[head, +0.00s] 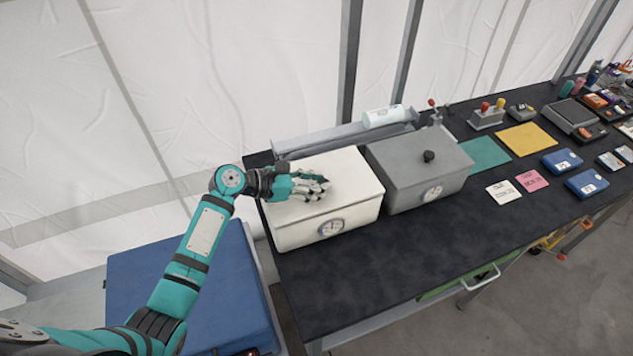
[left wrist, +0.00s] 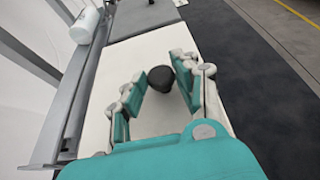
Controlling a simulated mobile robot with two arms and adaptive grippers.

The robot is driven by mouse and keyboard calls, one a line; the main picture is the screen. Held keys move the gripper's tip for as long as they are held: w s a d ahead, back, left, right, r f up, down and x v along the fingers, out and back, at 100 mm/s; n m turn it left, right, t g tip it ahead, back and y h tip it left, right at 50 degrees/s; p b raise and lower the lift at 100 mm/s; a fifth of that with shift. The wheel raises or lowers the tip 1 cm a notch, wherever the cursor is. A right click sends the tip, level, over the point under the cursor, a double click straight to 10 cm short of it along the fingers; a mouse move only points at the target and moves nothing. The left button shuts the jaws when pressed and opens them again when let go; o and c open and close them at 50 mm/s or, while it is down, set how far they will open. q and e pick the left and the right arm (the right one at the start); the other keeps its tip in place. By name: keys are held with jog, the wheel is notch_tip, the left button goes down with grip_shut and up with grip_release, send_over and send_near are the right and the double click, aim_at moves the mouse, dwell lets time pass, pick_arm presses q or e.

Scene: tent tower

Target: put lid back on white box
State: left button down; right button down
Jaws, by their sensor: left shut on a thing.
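The white box (head: 300,234) stands at the left end of the dark workbench, with a round dial on its front. Its white lid (head: 345,168) lies over the top, roughly lined up with the walls; I cannot tell whether it is fully seated. My left gripper (head: 312,187) is over the lid, shut on its dark knob. In the left wrist view the knob (left wrist: 161,78) shows between the teal and grey fingers, with the lid (left wrist: 140,60) beneath. The head view hides the knob behind the fingers. My right gripper is not in view.
A grey box (head: 405,160) with a black knob stands just right of the white box. A grey rail (head: 300,146) and a white cylinder (head: 384,116) lie behind. Cards, blue cases and tools fill the right side. The front strip of the bench (head: 400,260) is clear.

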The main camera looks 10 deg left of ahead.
pick_arm(q)
jog(key=shift+f, duration=0.55)
dwell(0.4)
jog(key=c, duration=0.9)
grip_release()
jog(key=v, duration=1.2)
jog(key=shift+s, duration=0.1)
jog(key=shift+f, duration=0.1)
